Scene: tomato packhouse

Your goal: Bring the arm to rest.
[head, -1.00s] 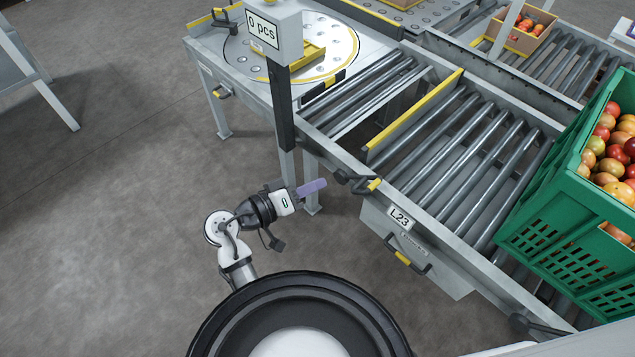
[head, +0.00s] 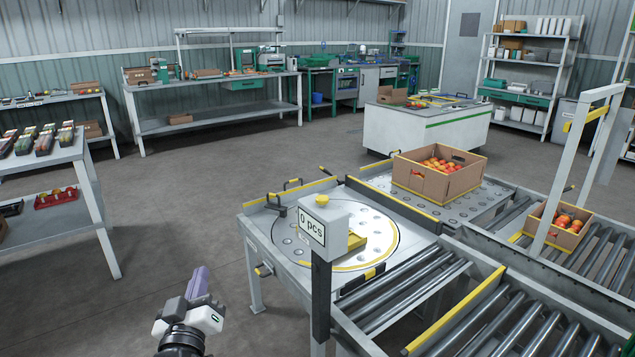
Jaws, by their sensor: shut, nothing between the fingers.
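My gripper (head: 198,282) shows at the bottom left of the head view, with purple fingers pointing up in the picture. The fingers are together and nothing shows between them. It is over open floor, to the left of the grey post and apart from the turntable bench (head: 263,233). Most of my arm is cut off below the picture edge.
The "0 pcs" display (head: 313,228) stands on a post right of my gripper. Roller conveyors (head: 480,335) fill the lower right. A cardboard box (head: 432,190) of tomatoes sits beyond the turntable. A grey shelf table (head: 95,210) stands left. Floor between is clear.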

